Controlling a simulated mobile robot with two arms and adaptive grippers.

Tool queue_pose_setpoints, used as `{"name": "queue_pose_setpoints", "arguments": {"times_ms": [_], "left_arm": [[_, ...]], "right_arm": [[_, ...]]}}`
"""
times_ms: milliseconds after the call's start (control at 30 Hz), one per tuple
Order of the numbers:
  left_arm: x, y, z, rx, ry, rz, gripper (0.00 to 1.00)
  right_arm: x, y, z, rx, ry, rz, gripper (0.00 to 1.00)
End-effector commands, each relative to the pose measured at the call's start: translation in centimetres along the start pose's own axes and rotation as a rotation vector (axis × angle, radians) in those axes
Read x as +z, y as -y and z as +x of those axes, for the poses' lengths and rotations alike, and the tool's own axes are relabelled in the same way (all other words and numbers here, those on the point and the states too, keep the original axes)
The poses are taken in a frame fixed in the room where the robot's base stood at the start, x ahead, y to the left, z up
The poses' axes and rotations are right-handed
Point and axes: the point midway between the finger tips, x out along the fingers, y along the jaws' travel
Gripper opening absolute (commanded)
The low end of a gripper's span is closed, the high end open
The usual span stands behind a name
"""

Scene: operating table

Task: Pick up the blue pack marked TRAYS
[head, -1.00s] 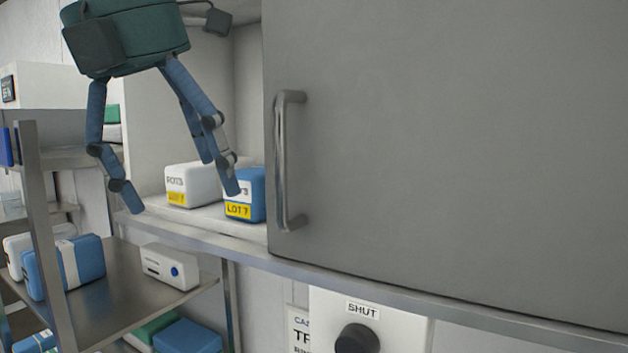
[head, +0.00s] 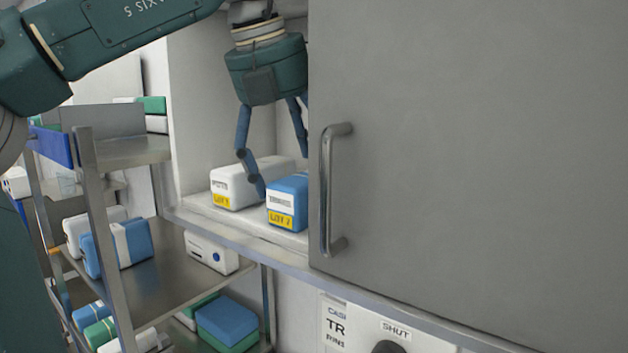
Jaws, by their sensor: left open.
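A blue pack (head: 288,202) sits on the white cabinet shelf (head: 235,223), just left of the grey door's edge. Its front has a white label, too small to read surely, and a yellow lot label. The door edge cuts off its right side. My left gripper (head: 281,172) is open and points down inside the cabinet opening, its fingers spread above and behind the blue pack's left part. One finger passes in front of the white pack (head: 232,185). Part of the gripper's right side is hidden by the door. My right gripper is not in view.
The grey sliding door (head: 470,150) with a vertical handle (head: 328,190) covers the right of the cabinet. A metal rack (head: 165,285) at left holds several blue, white and green packs. A panel with a SHUT knob (head: 388,347) is below.

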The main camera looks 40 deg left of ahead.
Motion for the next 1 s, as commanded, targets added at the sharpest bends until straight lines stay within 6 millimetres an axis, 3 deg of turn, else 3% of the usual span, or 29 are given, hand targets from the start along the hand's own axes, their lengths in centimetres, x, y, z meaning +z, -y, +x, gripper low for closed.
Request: {"name": "queue_pose_setpoints", "arguments": {"times_ms": [200, 467, 733, 1000], "left_arm": [[-0.2, 0.0, 2.7, -0.002, -0.002, 0.0, 0.89], [-0.2, 0.0, 2.9, -0.001, -0.001, -0.001, 0.89], [-0.3, 0.0, 2.9, -0.001, -0.001, -0.001, 0.35], [-0.2, 0.0, 2.8, -0.001, 0.0, -0.001, 0.31]], "right_arm": [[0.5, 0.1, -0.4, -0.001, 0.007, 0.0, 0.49], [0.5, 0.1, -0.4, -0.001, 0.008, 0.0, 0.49], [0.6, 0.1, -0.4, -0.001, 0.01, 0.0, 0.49], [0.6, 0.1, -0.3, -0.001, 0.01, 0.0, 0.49]]}}
